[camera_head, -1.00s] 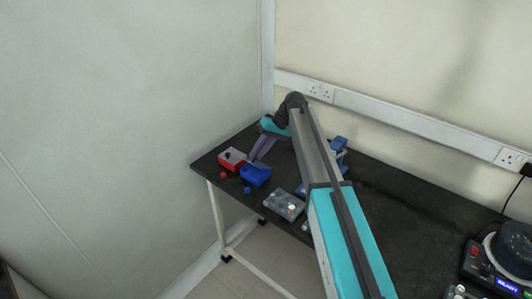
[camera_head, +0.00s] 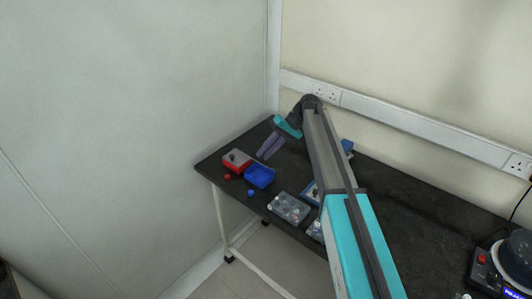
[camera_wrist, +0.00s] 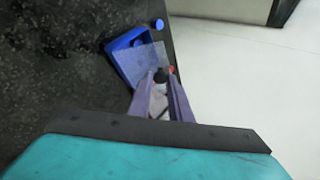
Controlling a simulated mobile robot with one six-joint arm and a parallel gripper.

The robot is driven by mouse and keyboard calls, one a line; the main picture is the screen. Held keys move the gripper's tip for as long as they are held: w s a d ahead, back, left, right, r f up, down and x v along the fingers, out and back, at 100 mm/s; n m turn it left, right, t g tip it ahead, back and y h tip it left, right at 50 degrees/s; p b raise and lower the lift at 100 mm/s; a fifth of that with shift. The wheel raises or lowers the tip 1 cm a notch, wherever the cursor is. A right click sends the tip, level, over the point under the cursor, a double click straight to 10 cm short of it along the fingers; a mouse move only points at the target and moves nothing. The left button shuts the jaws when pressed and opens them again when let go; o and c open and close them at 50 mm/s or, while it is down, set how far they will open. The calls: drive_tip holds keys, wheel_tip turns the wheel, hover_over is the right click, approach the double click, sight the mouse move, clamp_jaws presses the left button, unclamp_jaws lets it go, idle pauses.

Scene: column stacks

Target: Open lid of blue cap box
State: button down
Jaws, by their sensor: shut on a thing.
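The blue box (camera_head: 260,177) stands open-topped near the left end of the black table. In the wrist view the blue box (camera_wrist: 117,55) lies beyond my fingertips. A translucent pale lid (camera_wrist: 150,60) overlaps its opening in that view, with a dark knob (camera_wrist: 160,75) between my fingers. My gripper (camera_head: 264,155) is shut on the lid's knob and holds it above and behind the box. In the wrist view my gripper (camera_wrist: 161,78) hides the space just below the lid. The lid is too faint to make out in the head view.
A red box with a grey lid and dark knob (camera_head: 237,161) stands left of the blue box. A red cap (camera_head: 227,177) and a blue cap (camera_head: 250,192) lie in front. A clear box (camera_head: 289,207) is to the right. The table edge is close in front.

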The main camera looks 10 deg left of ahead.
drive_tip(key=c, duration=1.7)
unclamp_jaws()
drive_tip(key=shift+s+d, duration=0.1)
drive_tip(key=shift+s, duration=0.05)
drive_tip(key=shift+o, duration=0.4)
drive_tip(key=shift+r, duration=0.15)
drive_tip(key=p+v, duration=0.4)
drive_tip(key=v, duration=0.9)
drive_tip(key=shift+d+r, duration=0.2)
